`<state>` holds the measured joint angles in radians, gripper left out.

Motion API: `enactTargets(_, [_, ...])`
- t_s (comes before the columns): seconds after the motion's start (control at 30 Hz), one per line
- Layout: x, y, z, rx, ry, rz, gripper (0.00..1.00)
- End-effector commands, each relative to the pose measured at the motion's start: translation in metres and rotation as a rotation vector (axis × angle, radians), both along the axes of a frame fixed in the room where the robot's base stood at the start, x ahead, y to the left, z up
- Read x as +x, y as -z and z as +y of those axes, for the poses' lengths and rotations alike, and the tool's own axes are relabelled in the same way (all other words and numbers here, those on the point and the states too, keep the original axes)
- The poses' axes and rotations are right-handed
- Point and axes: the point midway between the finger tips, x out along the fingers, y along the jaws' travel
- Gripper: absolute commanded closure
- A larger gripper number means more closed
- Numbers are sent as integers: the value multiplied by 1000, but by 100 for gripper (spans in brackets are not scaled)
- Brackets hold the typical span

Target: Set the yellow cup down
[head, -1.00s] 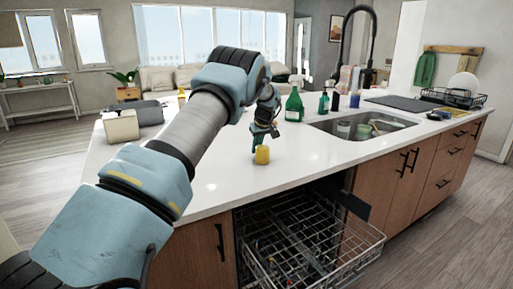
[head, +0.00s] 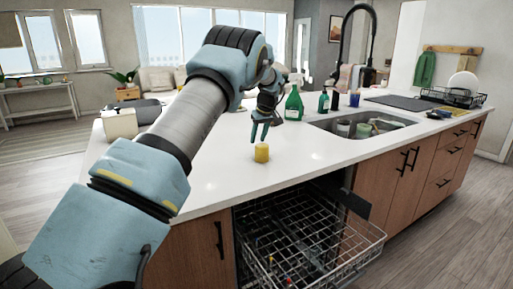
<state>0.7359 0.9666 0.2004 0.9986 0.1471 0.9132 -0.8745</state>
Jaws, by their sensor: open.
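The yellow cup (head: 262,153) stands upright on the white island countertop (head: 222,168), a little back from its front edge. My gripper (head: 259,133) is open just above and behind the cup, with its fingers pointing down. A small gap shows between the fingertips and the cup's top, so the gripper appears empty.
An open dishwasher rack (head: 305,235) juts out below the counter edge. A green spray bottle (head: 294,104) and smaller bottles (head: 323,102) stand behind, beside the sink (head: 365,125) holding several dishes. The countertop around the cup is clear.

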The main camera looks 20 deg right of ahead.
Motion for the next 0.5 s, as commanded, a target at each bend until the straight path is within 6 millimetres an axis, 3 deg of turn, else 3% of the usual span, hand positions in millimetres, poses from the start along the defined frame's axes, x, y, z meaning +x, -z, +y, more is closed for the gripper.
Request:
enactTargets(0.3, [-22,-55,-4,-1,-1,-2,60])
enactTargets(0.5, [-28,-68,-4,0,-1,0,60])
